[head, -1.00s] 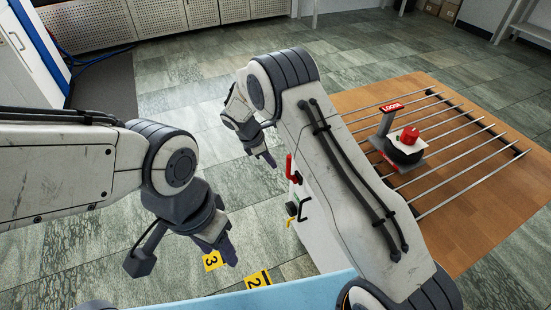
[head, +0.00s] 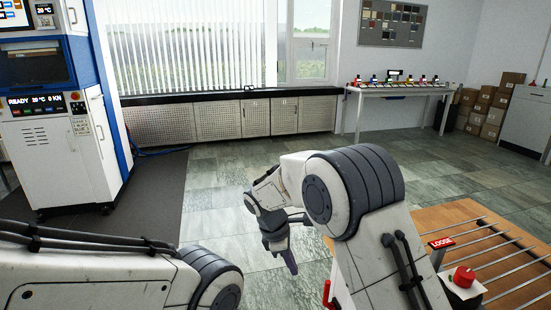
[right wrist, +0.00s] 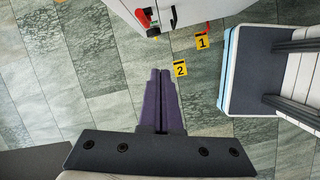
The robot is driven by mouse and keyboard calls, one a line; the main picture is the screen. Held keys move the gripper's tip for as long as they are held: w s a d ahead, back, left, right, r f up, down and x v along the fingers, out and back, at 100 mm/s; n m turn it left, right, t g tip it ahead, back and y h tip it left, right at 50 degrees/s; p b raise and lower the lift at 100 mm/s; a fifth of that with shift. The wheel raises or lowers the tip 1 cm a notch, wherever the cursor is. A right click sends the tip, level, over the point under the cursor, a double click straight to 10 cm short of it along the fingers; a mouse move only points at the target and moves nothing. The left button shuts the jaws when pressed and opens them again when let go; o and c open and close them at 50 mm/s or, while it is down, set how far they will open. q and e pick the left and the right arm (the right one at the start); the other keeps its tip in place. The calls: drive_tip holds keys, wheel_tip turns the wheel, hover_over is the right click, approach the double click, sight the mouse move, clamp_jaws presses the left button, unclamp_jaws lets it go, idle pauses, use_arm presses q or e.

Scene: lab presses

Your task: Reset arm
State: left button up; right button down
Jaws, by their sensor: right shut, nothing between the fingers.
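My right gripper (head: 284,255) hangs in front of the raised right arm in the head view, over the tiled floor, pointing down. In the right wrist view its two dark purple fingers (right wrist: 160,100) lie together with nothing between them. My left arm shows only as a link and a dark joint at the lower left of the head view. The left gripper is out of the frame.
A wooden table (head: 463,212) with metal rails and a red-knobbed device (head: 463,279) marked LOOSE stands at right. A white press cabinet (head: 66,150) reading READY stands at left. Floor markers 1 (right wrist: 202,41) and 2 (right wrist: 180,69) lie near a white cabinet (right wrist: 190,10). Open floor spreads behind.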

drive_tip(key=s+a+r+m+y, duration=0.1)
drive_tip(key=s+r+m, duration=0.15)
drive_tip(key=s, duration=0.45)
drive_tip(key=s+a+r+m+y, duration=0.1)
drive_tip(key=s+a+r+m, duration=0.1)
drive_tip(key=s+r, duration=0.35)
drive_tip(key=s+d+m+y, duration=0.3)
drive_tip(key=s+m, duration=0.2)
drive_tip(key=s, duration=1.3)
wheel_tip(320, 180, up, 12)
drive_tip(key=p, duration=1.2)
drive_tip(key=shift+s+a+g+p, duration=0.15)
drive_tip(key=shift+a+g+p, duration=0.05)
drive_tip(key=shift+g+p, duration=0.1)
drive_tip(key=shift+r, duration=0.1)
